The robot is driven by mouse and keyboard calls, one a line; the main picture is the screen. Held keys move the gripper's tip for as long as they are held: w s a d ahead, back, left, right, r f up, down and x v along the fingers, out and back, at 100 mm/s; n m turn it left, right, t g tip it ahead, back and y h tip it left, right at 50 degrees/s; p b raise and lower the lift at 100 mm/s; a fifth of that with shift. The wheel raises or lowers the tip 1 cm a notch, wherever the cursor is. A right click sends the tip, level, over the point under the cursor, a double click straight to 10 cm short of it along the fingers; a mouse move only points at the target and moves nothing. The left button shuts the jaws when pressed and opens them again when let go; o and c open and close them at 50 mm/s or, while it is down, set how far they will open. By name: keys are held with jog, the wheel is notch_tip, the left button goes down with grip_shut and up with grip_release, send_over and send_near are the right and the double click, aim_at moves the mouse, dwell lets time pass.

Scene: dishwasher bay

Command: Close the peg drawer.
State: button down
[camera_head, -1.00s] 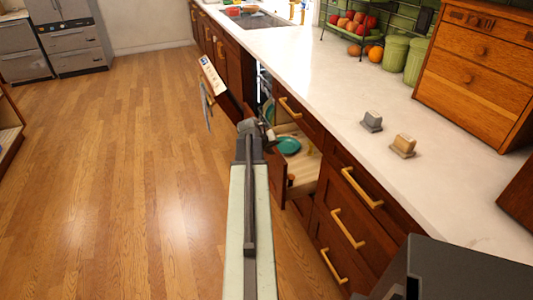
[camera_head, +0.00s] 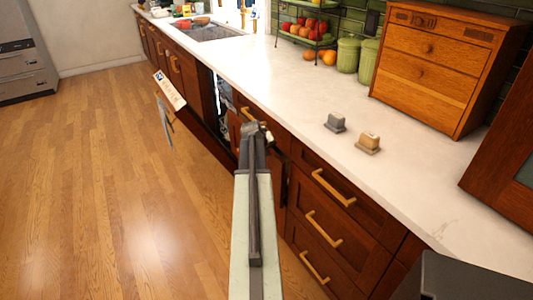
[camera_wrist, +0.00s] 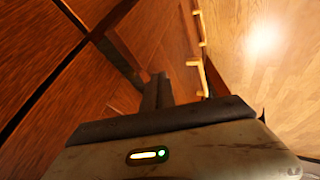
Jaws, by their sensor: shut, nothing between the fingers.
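The peg drawer's dark wood front (camera_head: 234,130) shows only as a narrow strip beside my gripper in the head view. My arm hides most of it, and its inside is out of sight, so I cannot tell whether it is fully flush. My gripper (camera_head: 257,132) is shut and empty, low against the cabinet fronts below the counter edge. In the wrist view the shut fingers (camera_wrist: 157,92) point at close wood panels (camera_wrist: 150,35); I cannot tell whether they touch.
The dishwasher door with its white control strip (camera_head: 169,89) stands out from the cabinets, farther along. Closed drawers with gold handles (camera_head: 323,229) are at right. Two small blocks, grey (camera_head: 335,123) and tan (camera_head: 368,143), stand on the counter (camera_head: 300,90). The floor (camera_head: 100,190) at left is clear.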

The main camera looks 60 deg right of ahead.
jog(key=shift+w, duration=0.15)
jog(key=w+a+r+p, duration=0.1)
jog(key=a+r+p, duration=0.7)
jog(key=a, duration=0.1)
jog(key=shift+w+a, duration=0.25)
jog(key=shift+w, duration=0.05)
